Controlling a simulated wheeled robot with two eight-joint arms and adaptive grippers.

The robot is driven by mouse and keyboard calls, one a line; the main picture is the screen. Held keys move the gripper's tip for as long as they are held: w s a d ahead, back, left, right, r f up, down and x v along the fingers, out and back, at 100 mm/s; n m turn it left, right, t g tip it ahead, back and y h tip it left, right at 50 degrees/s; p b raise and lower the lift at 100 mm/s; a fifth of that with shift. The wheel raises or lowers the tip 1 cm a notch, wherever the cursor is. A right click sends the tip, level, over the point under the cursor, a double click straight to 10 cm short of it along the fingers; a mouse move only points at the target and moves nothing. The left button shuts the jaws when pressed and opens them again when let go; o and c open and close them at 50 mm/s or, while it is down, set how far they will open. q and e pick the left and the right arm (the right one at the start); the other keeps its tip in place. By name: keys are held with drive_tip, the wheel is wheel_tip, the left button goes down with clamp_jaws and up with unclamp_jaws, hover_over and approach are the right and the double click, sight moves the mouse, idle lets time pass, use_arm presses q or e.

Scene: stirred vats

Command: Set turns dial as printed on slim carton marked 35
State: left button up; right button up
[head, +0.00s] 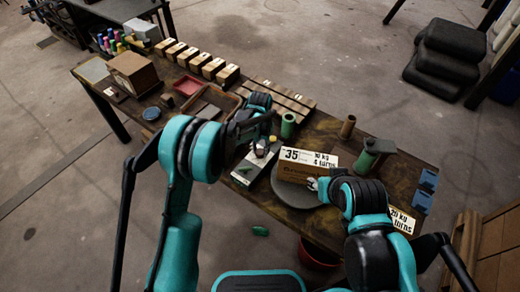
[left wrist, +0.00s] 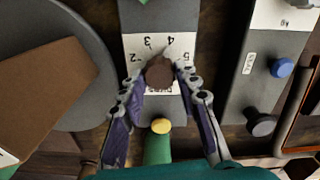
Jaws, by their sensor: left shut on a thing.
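The slim carton (head: 308,165) marked 35 stands on a round grey plate (head: 292,196); its label reads "10 kg 4 turns". The turns dial is a brown knob (left wrist: 160,72) on a grey box with a white scale (left wrist: 132,48), where 2, 3, 4 and 5 show. My left gripper (left wrist: 163,78) is shut on the knob, a finger on each side. In the head view my left gripper (head: 262,143) hides most of the dial. My right gripper (head: 322,187) is by the carton's front right; its fingers are unclear.
Another carton (head: 401,220) marked 20 kg lies at the right. Green cylinders (head: 288,124) and a brown one (head: 348,126) stand behind. A second grey box with a blue knob (left wrist: 282,67) is beside the dial box. A green handle with a yellow top (left wrist: 160,127) is close below the knob.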

sight(260, 152)
use_arm(q)
drive_tip(key=o, duration=1.2)
drive_tip(key=shift+c, duration=0.2)
wheel_tip(260, 152, up, 12)
